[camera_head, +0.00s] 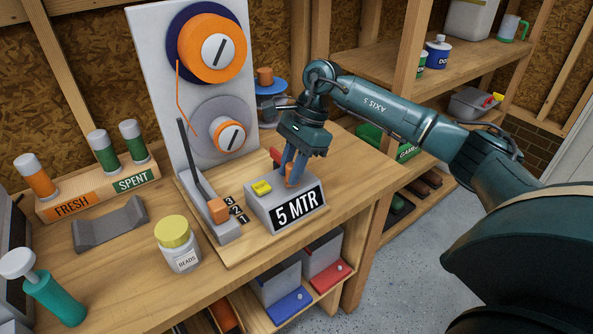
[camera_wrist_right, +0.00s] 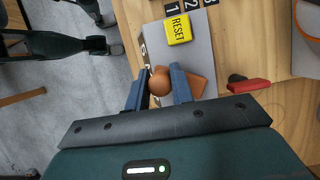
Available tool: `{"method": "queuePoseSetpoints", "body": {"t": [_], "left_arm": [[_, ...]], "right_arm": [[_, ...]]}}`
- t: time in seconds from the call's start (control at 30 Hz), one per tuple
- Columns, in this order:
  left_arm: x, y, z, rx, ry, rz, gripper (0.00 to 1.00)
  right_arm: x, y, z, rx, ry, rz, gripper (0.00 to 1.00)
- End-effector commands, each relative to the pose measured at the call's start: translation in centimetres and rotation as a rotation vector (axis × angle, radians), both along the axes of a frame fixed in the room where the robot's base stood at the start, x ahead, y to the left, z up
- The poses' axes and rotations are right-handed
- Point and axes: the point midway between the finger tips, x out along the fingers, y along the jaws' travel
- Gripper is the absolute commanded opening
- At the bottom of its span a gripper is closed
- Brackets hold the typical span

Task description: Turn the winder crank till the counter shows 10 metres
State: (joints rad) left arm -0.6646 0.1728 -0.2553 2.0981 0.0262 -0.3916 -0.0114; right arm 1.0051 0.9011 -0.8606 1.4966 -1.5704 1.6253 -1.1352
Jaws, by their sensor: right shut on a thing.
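The counter box (camera_head: 262,212) reads "5 MTR" on its front and has a yellow RESET button (camera_wrist_right: 178,30) on top. My right gripper (camera_head: 293,172) comes down over the box, its blue fingers shut on a round orange-brown knob (camera_wrist_right: 159,80). A flat orange-brown piece (camera_wrist_right: 198,84) shows beside the right finger. I cannot tell how the knob joins the winder, as the gripper hides it. The winder's upright grey panel (camera_head: 143,60) carries an orange spool (camera_head: 190,50) above a grey spool (camera_head: 207,118), with an orange strand between them. My left gripper is not in view.
A dark lever (camera_head: 189,160) with an orange block stands left of the counter by the marks 3, 2, 1. A red handle (camera_wrist_right: 248,85) lies close to my gripper. A beads jar (camera_head: 178,245) stands front left. Bench is clear right of the counter.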

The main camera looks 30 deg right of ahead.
Motion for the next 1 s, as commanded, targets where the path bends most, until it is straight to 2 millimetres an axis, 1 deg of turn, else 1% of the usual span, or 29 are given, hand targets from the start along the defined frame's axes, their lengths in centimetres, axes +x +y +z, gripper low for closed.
{"method": "queuePoseSetpoints", "body": {"t": [0.3, 0.7, 1.0], "left_arm": [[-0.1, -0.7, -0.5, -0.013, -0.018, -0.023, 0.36], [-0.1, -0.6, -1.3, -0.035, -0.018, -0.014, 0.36], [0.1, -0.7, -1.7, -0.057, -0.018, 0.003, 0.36]], "right_arm": [[0.7, 1.2, -0.1, 0.003, -0.004, -0.298, 0.00], [2.1, 2.2, 0.0, 0.002, -0.004, -0.674, 0.00], [3.1, 2.5, 0.0, 0.003, -0.004, -0.907, 0.00]]}}
